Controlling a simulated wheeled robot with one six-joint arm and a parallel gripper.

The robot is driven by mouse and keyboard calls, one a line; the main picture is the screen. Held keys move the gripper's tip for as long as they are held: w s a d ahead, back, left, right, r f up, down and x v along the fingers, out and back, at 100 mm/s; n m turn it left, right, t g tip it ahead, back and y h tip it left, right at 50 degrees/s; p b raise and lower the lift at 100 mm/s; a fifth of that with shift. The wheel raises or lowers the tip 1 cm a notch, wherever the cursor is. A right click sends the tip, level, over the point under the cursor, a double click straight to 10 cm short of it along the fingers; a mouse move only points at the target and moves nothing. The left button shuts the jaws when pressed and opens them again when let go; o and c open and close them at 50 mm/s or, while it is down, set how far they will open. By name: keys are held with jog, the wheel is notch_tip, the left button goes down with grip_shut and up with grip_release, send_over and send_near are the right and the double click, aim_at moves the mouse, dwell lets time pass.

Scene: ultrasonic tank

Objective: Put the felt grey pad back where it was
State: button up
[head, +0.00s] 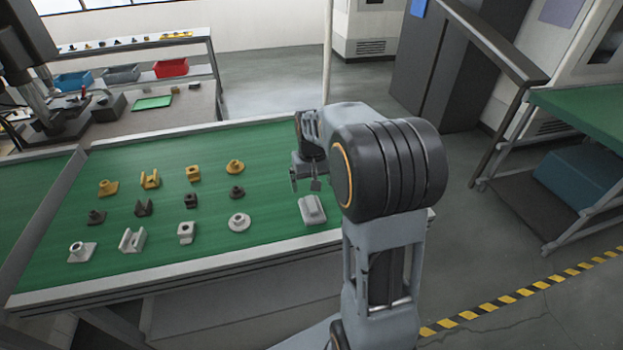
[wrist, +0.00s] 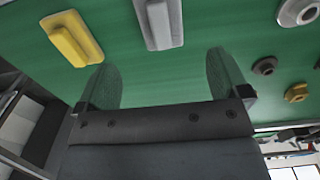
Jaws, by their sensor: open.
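A light grey pad (head: 312,209), a flat base with a raised block on top, lies on the green table top near its front edge in the head view. The same grey pad shows at the top of the wrist view (wrist: 160,22). I cannot tell whether its surface is felt. My gripper (head: 305,184) is open and empty, above the green top and just behind the pad in the head view. In the wrist view its two fingers (wrist: 165,75) stand wide apart over bare green surface, with the pad beyond their tips.
A yellow ridged piece (wrist: 72,38) lies left of the pad in the wrist view. Several yellow, dark and grey parts, including a round grey flange (head: 239,222), stand in rows on the green table (head: 270,150). The green surface between flange and pad is clear.

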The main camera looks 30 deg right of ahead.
jog(key=s+a+r+n+t, duration=0.1)
jog(key=s+a+r+t, duration=0.1)
jog(key=s, duration=0.6)
jog(key=s+a+r+n+t, duration=0.1)
jog(key=s+a+r+t, duration=0.1)
jog(key=s+a+r, duration=0.2)
jog(key=shift+s+a+r+t, duration=0.3)
jog(key=shift+s+a+t, duration=0.1)
jog(key=shift+s+a, duration=1.5)
jog(key=shift+s+d, duration=0.1)
jog(key=shift+d, duration=0.05)
